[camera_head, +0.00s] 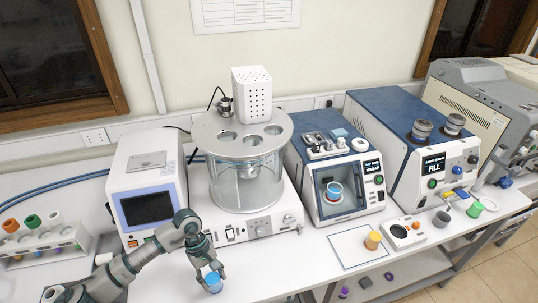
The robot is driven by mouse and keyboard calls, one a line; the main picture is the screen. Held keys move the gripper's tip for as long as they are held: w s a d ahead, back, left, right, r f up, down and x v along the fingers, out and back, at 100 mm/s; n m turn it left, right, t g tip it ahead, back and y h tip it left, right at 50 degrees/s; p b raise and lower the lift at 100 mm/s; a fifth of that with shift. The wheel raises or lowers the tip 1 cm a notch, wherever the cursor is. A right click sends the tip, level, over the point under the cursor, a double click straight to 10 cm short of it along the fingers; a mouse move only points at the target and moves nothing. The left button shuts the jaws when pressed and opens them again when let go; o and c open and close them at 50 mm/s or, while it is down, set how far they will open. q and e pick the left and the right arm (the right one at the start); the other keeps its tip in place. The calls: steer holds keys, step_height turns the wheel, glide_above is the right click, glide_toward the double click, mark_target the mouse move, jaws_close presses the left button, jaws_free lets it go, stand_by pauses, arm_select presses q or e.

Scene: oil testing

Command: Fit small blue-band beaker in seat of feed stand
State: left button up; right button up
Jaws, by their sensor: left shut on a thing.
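My left gripper (210,271) reaches in from the lower left and is shut on a small light-blue and white vessel (213,284), which looks like the small blue-band beaker. It is low over the front part of the white bench, in front of the glass-drum machine; I cannot tell whether it touches the bench. The fingers hide part of it. Another blue vessel (334,188) stands in the windowed chamber of the blue-and-white machine. I cannot tell for sure which thing is the feed stand. My right gripper is not in view.
A glass-drum machine (246,180) and a screen unit (147,205) stand behind my gripper. A tube rack (40,250) is at left. A framed white mat (350,247) with a yellow-orange vessel (373,240) and a small scale (405,233) lie right. Bench between gripper and mat is clear.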

mark_target(208, 272)
arm_select(q)
steer(key=w+m, duration=0.1)
steer(key=m, duration=0.1)
steer(key=a+m+y, duration=0.1)
steer(key=m, duration=0.1)
steer(key=w+a+r+m+g+y, duration=0.1)
steer(key=m, duration=0.1)
steer(key=shift+w, duration=0.3)
steer(key=shift+w+a+r+m+y, duration=0.15)
steer(key=shift+w+a+m+y, duration=0.1)
steer(key=shift+m, duration=0.3)
steer(key=shift+w+a+r+m+y, duration=0.15)
steer(key=shift+w+m+y, duration=0.1)
steer(key=shift+m, duration=0.3)
steer(key=shift+s, duration=0.1)
